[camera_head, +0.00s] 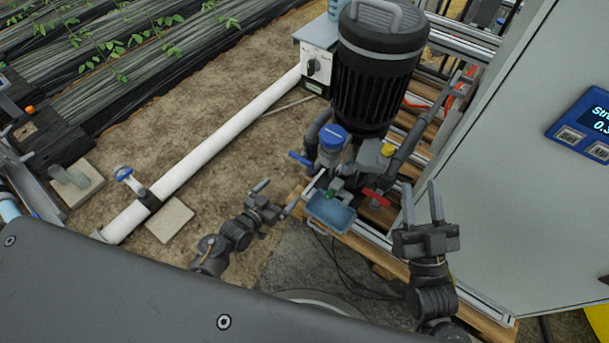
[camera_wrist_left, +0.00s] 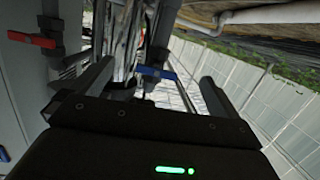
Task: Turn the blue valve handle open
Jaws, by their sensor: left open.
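A blue valve handle (camera_head: 300,158) sits at the left side of the pump assembly, below the black motor. It also shows in the left wrist view (camera_wrist_left: 155,73), between my open fingers in the picture and farther off. My left gripper (camera_head: 277,196) is open and empty, below and left of the handle, apart from it. It also shows in the left wrist view (camera_wrist_left: 152,86). My right gripper (camera_head: 421,205) is open and empty, pointing up in front of the grey cabinet, right of the pump. A second blue lever (camera_head: 123,174) sits on the white pipe at the left.
A red handle (camera_head: 376,197) and a blue tray (camera_head: 331,213) are close right of my left gripper. The black motor (camera_head: 375,85) stands above the valves. The grey cabinet (camera_head: 520,170) bounds the right. The white pipe (camera_head: 215,145) crosses open soil at the left.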

